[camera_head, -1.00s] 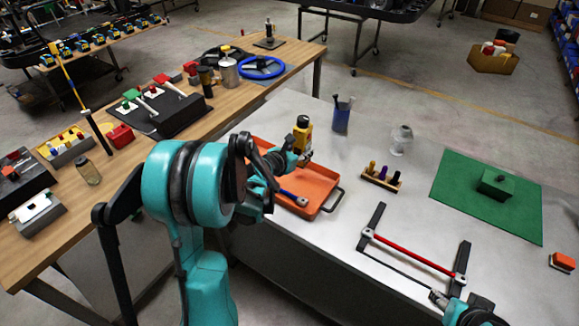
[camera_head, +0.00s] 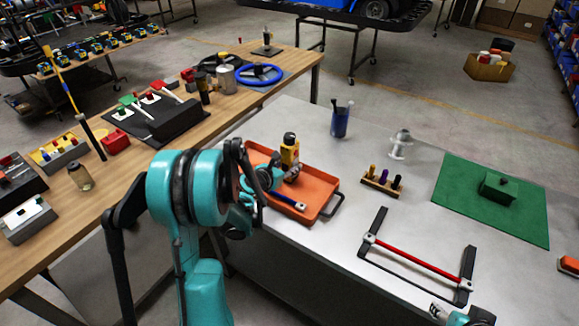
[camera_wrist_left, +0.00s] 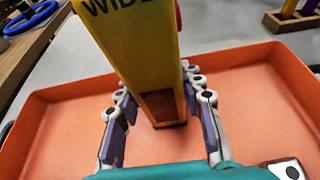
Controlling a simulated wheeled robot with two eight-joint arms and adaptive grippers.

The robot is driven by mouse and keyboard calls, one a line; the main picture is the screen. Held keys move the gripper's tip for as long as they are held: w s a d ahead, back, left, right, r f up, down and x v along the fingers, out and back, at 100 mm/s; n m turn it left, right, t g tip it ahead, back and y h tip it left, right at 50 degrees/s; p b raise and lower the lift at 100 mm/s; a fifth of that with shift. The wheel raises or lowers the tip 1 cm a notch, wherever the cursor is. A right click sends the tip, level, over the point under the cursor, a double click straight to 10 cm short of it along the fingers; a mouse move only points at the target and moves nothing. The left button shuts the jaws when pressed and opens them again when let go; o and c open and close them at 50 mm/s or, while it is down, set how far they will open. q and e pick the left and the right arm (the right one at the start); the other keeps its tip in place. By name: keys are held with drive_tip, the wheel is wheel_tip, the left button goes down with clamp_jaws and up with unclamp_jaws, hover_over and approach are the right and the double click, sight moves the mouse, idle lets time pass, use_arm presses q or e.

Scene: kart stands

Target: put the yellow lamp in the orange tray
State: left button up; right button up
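The yellow lamp (camera_head: 290,152) stands upright in the orange tray (camera_head: 322,187). In the left wrist view the lamp (camera_wrist_left: 143,50) fills the upper middle, with its lower end over the floor of the tray (camera_wrist_left: 255,85). My left gripper (camera_head: 276,173) is at the near side of the lamp, over the tray. In the left wrist view its two fingers (camera_wrist_left: 160,95) are spread, one on each side of the lamp, with their purple pads showing. Part of my right gripper (camera_head: 442,312) shows at the bottom right edge; its fingers are unclear.
A blue-handled tool (camera_head: 284,201) lies in the tray. A red-barred frame (camera_head: 418,260), a peg rack (camera_head: 381,186), a blue cup (camera_head: 340,123), a clear glass object (camera_head: 400,143) and a green mat (camera_head: 455,200) are on the grey table. Bare table lies between them.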

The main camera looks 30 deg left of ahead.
use_arm(q)
drive_tip(key=o, duration=0.4)
drive_tip(key=shift+c, duration=0.2)
drive_tip(key=shift+r, duration=0.1)
